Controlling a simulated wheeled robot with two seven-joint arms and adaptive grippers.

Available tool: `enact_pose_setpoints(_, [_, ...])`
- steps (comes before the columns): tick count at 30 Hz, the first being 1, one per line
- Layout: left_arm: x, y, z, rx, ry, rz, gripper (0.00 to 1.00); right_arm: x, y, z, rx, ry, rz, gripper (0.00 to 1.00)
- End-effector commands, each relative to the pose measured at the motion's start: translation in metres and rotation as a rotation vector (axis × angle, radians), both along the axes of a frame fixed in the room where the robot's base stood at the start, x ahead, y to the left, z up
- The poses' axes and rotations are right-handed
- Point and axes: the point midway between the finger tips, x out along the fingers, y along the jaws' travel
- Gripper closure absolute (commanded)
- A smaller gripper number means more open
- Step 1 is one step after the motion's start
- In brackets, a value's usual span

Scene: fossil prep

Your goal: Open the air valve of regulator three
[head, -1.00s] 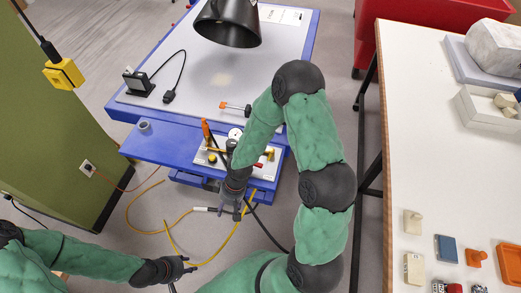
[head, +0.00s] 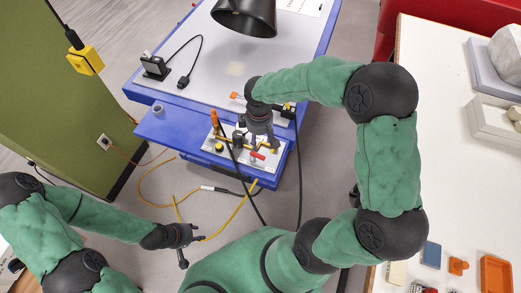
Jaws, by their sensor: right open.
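The regulator panel (head: 229,158) is a white plate with brass fittings on the front of the blue bench. A red valve lever (head: 257,155) is at its right and a yellow knob (head: 219,148) at its left. An orange-tipped part (head: 214,117) stands at its back left. My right gripper (head: 264,143) points down over the panel's right half, open, close behind the red lever; I cannot tell if it touches anything. It hides part of the fittings, and regulator numbers are unreadable. My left gripper (head: 190,245) is open and empty above the floor, left of the panel.
The blue bench (head: 160,131) has a pale top, with a black lamp hood (head: 245,15) above it. Black and yellow hoses (head: 230,215) hang from the panel to the floor. A white table (head: 455,190) with small items stands at right.

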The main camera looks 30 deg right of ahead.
Motion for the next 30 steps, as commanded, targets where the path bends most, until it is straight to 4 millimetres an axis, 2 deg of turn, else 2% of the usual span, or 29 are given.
enact_pose_setpoints(9, [0.000,0.000,-0.006,0.000,0.000,0.000,0.60,-0.001,0.000,-0.057,0.003,0.005,-0.001,0.48])
enact_pose_setpoints(15, [0.000,0.000,-0.009,0.000,0.000,0.000,0.60,-0.001,0.000,-0.085,0.002,0.002,-0.001,0.48])
enact_pose_setpoints(21, [0.000,0.000,-0.010,0.000,0.000,0.000,0.60,0.000,0.000,-0.097,0.002,0.001,-0.002,0.48])
enact_pose_setpoints(30, [0.000,0.000,-0.009,0.000,0.000,0.000,0.60,0.000,0.001,-0.098,0.002,0.000,-0.001,0.48])
